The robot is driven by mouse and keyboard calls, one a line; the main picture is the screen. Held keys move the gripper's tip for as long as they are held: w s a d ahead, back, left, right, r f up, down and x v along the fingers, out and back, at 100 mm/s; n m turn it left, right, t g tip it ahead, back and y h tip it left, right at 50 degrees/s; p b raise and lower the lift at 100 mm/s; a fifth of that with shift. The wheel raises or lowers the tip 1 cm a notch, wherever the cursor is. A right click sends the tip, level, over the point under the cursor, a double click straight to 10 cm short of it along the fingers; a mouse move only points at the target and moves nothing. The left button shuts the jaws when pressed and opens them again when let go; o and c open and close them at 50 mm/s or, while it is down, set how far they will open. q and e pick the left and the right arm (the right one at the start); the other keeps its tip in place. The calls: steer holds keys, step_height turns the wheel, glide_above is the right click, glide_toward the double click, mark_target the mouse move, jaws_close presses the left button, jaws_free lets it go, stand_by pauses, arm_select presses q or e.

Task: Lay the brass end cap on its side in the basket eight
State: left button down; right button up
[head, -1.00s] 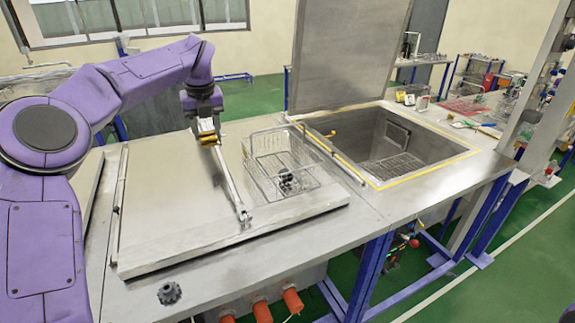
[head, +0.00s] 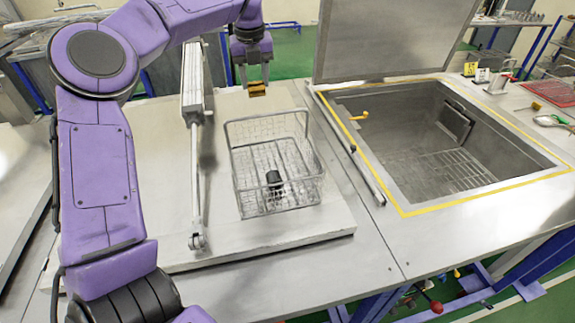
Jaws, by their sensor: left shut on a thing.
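My left gripper (head: 252,80) points down above the closed steel lid, just behind the wire basket (head: 234,163) in the picture. It is shut on the brass end cap (head: 258,90), a small gold-coloured piece at the fingertips. The cap is too small to tell its tilt. The basket is a rectangular open-topped wire one standing on the lid, with a black cylindrical thing (head: 273,180) and some small dark parts inside. No number shows on the basket. My right gripper is out of view.
To the right is an open tank (head: 420,130) with a yellow-edged rim and a raised lid (head: 385,40). The steel lid surface (head: 300,225) in front of the basket is clear.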

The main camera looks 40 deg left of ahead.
mark_target(254, 93)
arm_select(q)
steer(key=f+b, duration=0.1)
steer(key=f, duration=0.1)
steer(key=s+f+b, duration=0.1)
steer(key=f, duration=0.1)
steer(key=d+f+b, duration=0.1)
steer(key=f+b, duration=0.1)
steer(key=shift+s, duration=0.3)
steer(key=f, duration=0.3)
steer(key=w+f, duration=0.1)
steer(key=f, duration=0.6)
steer(key=shift+w, duration=0.35)
steer(key=f, duration=0.4)
steer(key=shift+w, duration=0.4)
steer(key=shift+s, duration=0.25)
steer(key=shift+f, duration=0.1)
steer(key=c, duration=0.5)
jaws_free()
steer(key=shift+w, duration=0.1)
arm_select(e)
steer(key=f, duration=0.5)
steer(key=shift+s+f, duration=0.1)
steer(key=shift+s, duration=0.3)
